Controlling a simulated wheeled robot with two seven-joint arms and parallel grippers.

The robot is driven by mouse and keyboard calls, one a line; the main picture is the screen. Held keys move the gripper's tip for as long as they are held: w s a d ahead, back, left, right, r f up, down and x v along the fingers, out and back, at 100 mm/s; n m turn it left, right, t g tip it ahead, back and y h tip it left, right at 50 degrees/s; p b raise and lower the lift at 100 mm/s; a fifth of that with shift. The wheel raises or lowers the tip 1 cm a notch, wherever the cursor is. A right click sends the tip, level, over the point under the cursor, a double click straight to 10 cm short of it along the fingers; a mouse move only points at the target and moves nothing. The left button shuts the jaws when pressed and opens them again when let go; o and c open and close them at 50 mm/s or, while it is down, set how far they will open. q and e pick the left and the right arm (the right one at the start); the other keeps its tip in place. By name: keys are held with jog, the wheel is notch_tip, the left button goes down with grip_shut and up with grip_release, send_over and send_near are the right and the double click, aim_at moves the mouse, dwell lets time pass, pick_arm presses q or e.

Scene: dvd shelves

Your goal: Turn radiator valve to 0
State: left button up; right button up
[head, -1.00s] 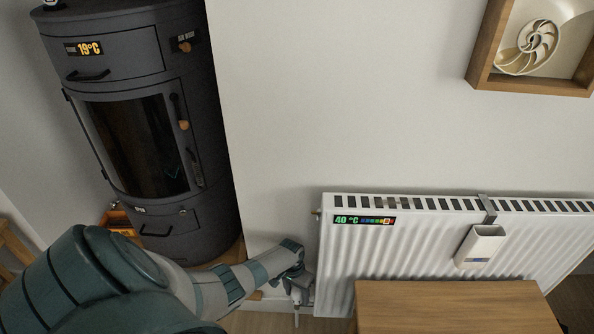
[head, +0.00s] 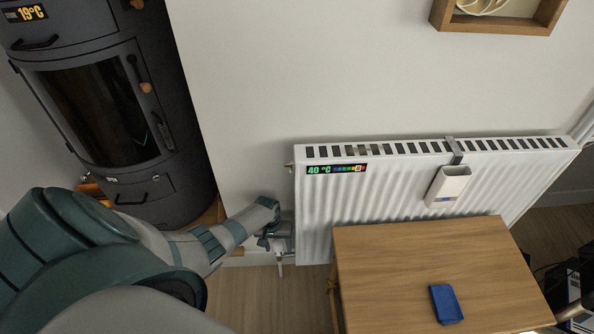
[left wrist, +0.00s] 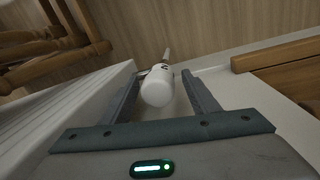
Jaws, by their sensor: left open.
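The white radiator (head: 400,195) is on the wall, with a "40 °C" strip (head: 336,169) at its upper left. The white radiator valve (left wrist: 158,86) lies between the two fingers of my left gripper (left wrist: 165,84) in the left wrist view. The fingers stand apart on either side of it, and I see no clear contact. In the head view my left gripper (head: 275,238) is at the radiator's lower left corner, around the partly hidden valve (head: 280,250). The valve's setting cannot be read. My right gripper is not in view.
A dark stove (head: 110,110) stands at the left. A white holder (head: 448,187) hangs on the radiator. Dark objects (head: 568,290) are at the lower right.

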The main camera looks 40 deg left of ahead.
aim_at(275, 247)
pick_arm(q)
jog(key=n, duration=0.6)
jog(key=shift+s+n+t+y, duration=0.1)
jog(key=shift+n+t+y, duration=0.2)
jog(key=shift+n, duration=0.8)
jog(key=shift+f+n, duration=0.1)
jog(key=shift+n, duration=0.9)
jog(key=n+b, duration=0.2)
jog(key=shift+a+f+b, duration=0.1)
jog(key=shift+f+b, duration=0.05)
jog(key=shift+b, duration=0.25)
jog(key=n+b, duration=0.2)
jog(key=b, duration=0.2)
jog(key=shift+s+y, duration=0.1)
jog(key=shift+y, duration=0.2)
notch_tip(275, 247, up, 18)
jog(key=s+p, duration=0.2)
jog(key=p, duration=0.4)
jog(key=s+d+f+m+t+p, duration=0.1)
jog(key=s+d+f+m+p, duration=0.3)
jog(key=d+m, duration=0.3)
jog(key=s+d+f+m+t+h+p, duration=0.1)
jog(key=s+d+f+m+t+p, duration=0.1)
jog(key=s+d+m, duration=0.5)
jog(key=s+d+f+m+t+p, duration=0.2)
jog(key=s+d+f+m+p, duration=0.3)
jog(key=d+m, duration=0.2)
jog(key=shift+s+d+f+h+p, duration=0.3)
jog(key=shift+d+f+h, duration=0.1)
jog(key=shift+d, duration=0.6)
